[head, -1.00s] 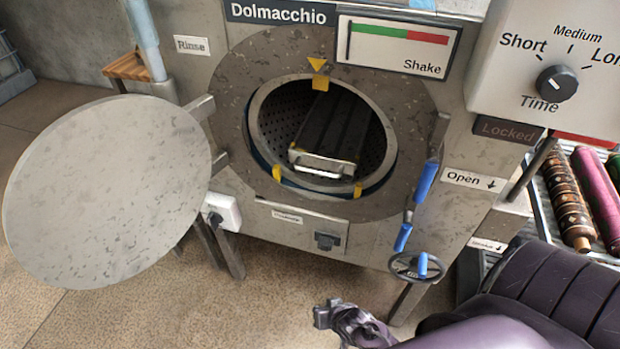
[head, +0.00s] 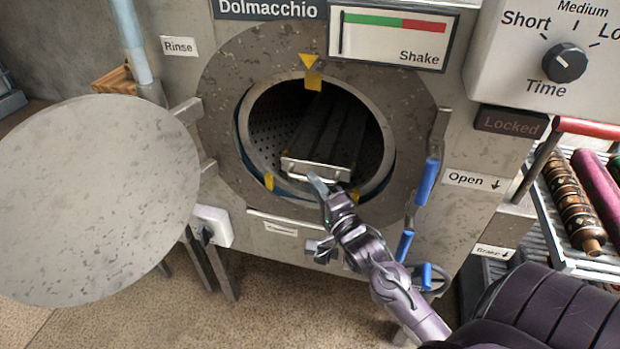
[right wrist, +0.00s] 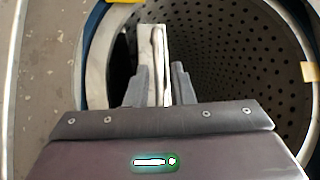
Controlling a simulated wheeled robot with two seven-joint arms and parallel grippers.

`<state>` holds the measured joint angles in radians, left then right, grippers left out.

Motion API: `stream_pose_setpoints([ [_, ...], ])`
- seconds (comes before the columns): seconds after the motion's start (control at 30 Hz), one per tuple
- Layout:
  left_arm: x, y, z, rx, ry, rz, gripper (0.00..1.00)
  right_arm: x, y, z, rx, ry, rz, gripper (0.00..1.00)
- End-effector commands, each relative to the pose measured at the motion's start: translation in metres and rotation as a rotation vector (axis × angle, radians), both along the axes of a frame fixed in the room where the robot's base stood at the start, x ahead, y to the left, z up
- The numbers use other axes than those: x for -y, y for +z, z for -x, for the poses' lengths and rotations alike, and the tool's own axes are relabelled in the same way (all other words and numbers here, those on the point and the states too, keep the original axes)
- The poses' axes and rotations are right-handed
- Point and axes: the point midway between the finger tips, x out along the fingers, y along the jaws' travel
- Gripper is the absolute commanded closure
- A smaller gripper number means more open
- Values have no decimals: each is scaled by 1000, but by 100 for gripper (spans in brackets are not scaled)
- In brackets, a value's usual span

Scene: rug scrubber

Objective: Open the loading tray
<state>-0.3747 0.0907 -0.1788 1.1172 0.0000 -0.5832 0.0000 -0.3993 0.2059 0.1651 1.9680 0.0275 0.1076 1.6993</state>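The loading tray (head: 316,167) is a dark, ribbed tray with a pale metal front and a handle. It sits inside the perforated drum (head: 268,140) of the grey machine, its front end at the drum mouth. My right gripper (head: 318,184) reaches up to the right part of the tray's front. In the right wrist view, the fingers (right wrist: 160,85) stand apart on either side of the pale tray front (right wrist: 151,45) and its handle bar. A gap shows beside the right finger. I cannot tell whether the left finger touches. My left gripper is not in view.
The round door (head: 100,200) hangs open at the left. Yellow tabs (head: 313,81) mark the drum rim. A blue-handled lever (head: 427,182) and a handwheel (head: 428,278) are right of the opening. A rack with rolled rugs (head: 572,205) stands at far right.

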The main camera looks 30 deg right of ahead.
Motion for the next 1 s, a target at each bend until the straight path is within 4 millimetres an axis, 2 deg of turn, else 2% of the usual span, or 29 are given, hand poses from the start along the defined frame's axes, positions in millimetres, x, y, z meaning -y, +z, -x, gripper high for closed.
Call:
stream_pose_setpoints([
  [0.1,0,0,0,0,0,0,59,1,2,-15,1,0,1,78],
  [0.2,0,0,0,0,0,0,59,2,3,-22,-1,0,1,78],
  [0.53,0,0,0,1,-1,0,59,2,3,-26,-1,0,2,78],
  [0.7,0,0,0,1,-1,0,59,2,3,-26,-2,-1,2,100],
  [1.0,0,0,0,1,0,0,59,2,3,-25,-2,-1,2,100],
])
